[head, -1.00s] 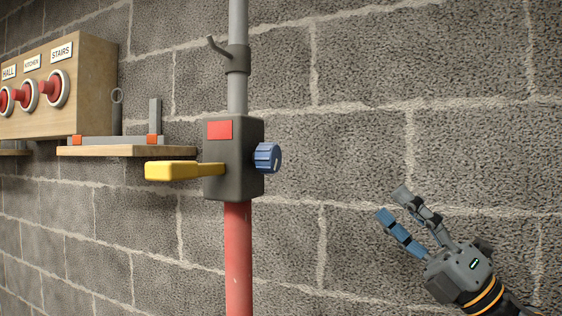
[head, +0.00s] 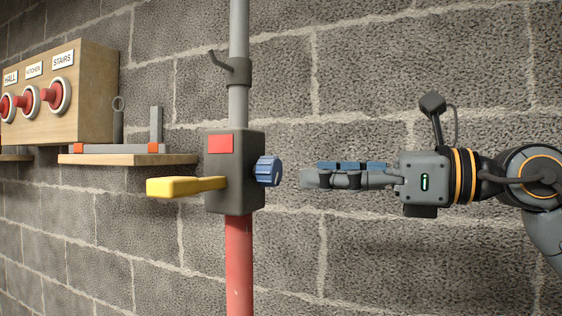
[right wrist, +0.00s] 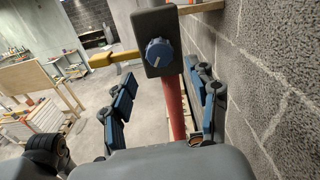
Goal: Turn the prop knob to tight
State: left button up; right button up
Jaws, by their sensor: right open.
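The prop is an upright post with a grey tube (head: 238,95) above, a dark grey box (head: 237,205) and a red tube (head: 238,265) below. The blue prop knob (head: 268,171) sticks out of the box's right side. It also shows in the right wrist view (right wrist: 159,52), facing the camera, with a pale mark on its face. A yellow lever (head: 185,186) points left from the box. My right gripper (head: 310,174) is level with the knob, to its right and pointing at it, with a gap between. In the wrist view its fingers (right wrist: 160,98) are apart and empty. My left gripper is out of view.
A wooden shelf (head: 130,159) left of the prop carries a grey metal piece with an upright. A wooden box (head: 97,95) with several red reels is on the left. The block wall (head: 380,260) runs close beside my right gripper.

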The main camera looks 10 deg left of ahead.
aim_at(278, 172)
jog(key=a+p, duration=0.1)
jog(key=a, duration=0.2)
jog(key=w+a, duration=0.1)
jog(key=a, duration=0.2)
jog(key=shift+w+a+p, duration=0.15)
jog(key=shift+a+p, duration=0.2)
jog(key=shift+p, duration=0.05)
jog(key=c, duration=1.2)
jog(key=shift+o, duration=0.2)
